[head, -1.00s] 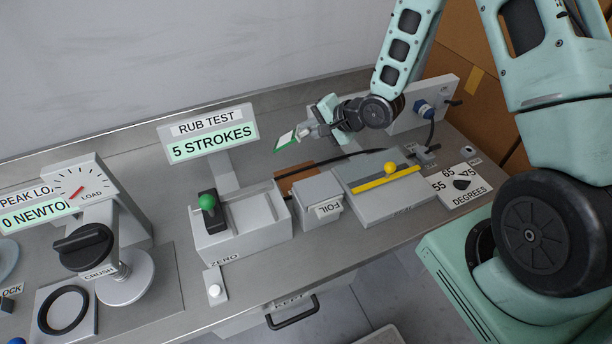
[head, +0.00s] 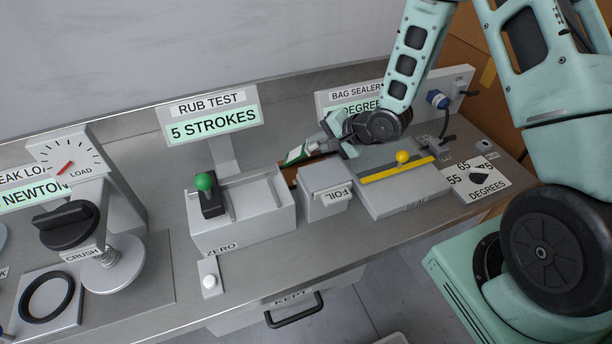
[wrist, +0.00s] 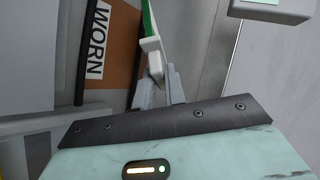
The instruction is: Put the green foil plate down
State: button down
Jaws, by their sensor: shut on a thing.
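The green foil plate (head: 297,155) is a thin green-edged plate with a pale face, held tilted behind the foil box in the head view. In the wrist view its green edge (wrist: 149,20) and a pale grip block (wrist: 152,48) show. My gripper (head: 325,145) is shut on it; its fingers (wrist: 162,88) show in the wrist view. Below and beside the plate is a brown mat (wrist: 122,50) marked WORN, mostly hidden in the head view by the foil box. I cannot tell whether the plate touches the mat.
The grey foil box (head: 325,190) stands in front of the plate. The rub tester (head: 245,215) with a green knob is to the left, its sign (head: 210,122) reading 5 STROKES. The bag sealer (head: 400,195) with its yellow bar is to the right.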

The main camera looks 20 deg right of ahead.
jog(key=shift+f, duration=0.65)
jog(key=c, duration=1.5)
grip_release()
jog(key=shift+p+v, duration=2.4)
jog(key=shift+v, duration=1.6)
